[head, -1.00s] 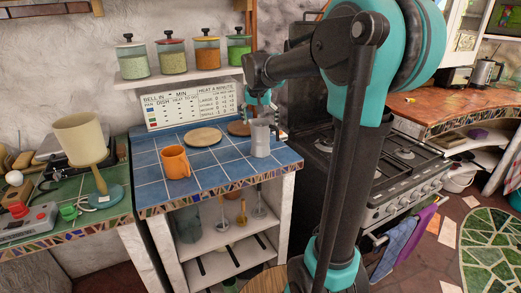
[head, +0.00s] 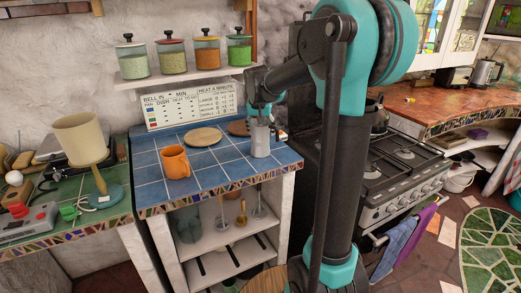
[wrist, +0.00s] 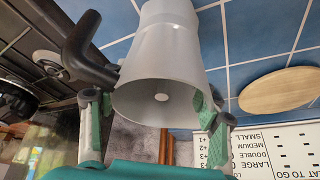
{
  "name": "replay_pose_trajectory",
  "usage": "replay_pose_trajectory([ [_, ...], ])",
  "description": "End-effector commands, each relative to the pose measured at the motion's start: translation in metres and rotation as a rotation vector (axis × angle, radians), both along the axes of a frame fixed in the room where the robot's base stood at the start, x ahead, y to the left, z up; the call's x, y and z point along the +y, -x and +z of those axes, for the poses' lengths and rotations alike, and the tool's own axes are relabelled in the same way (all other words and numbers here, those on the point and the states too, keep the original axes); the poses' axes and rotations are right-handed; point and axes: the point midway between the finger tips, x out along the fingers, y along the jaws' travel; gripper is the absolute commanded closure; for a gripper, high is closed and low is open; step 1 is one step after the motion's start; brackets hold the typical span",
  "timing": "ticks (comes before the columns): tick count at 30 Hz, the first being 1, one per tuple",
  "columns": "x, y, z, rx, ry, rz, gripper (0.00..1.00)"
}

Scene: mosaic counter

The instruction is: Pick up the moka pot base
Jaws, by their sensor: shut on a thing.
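The moka pot base (head: 260,143), a grey metal vessel, stands upright near the right side of the blue-tiled counter (head: 225,174). In the wrist view the pot base (wrist: 160,45) shows its round open mouth facing the camera, and a black handle (wrist: 82,50) sticks out to the left. My gripper (head: 262,117) comes down on it from above. In the wrist view the green-padded fingers of my gripper (wrist: 153,108) are on both sides of the rim, shut on the pot base. Its bottom is hidden in the wrist view.
An orange mug (head: 175,162) stands left of the pot base. A round wooden board (head: 203,137) lies behind, with a brown disc (head: 238,127) near it. A shelf of jars (head: 180,75) hangs above. The stove (head: 395,165) is to the right.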

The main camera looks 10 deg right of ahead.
Motion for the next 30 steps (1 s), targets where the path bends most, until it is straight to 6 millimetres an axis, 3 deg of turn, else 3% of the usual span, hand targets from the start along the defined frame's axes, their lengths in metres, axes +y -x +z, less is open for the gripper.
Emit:
replay_pose_trajectory([
  [2,0.000,0.000,0.000,0.001,-0.001,0.000,0.63],
  [10,0.000,0.000,0.000,0.001,-0.002,-0.001,0.96],
  [23,0.001,0.000,0.008,0.001,-0.002,-0.001,0.97],
  [30,0.000,0.000,0.046,0.000,-0.001,0.000,0.97],
])
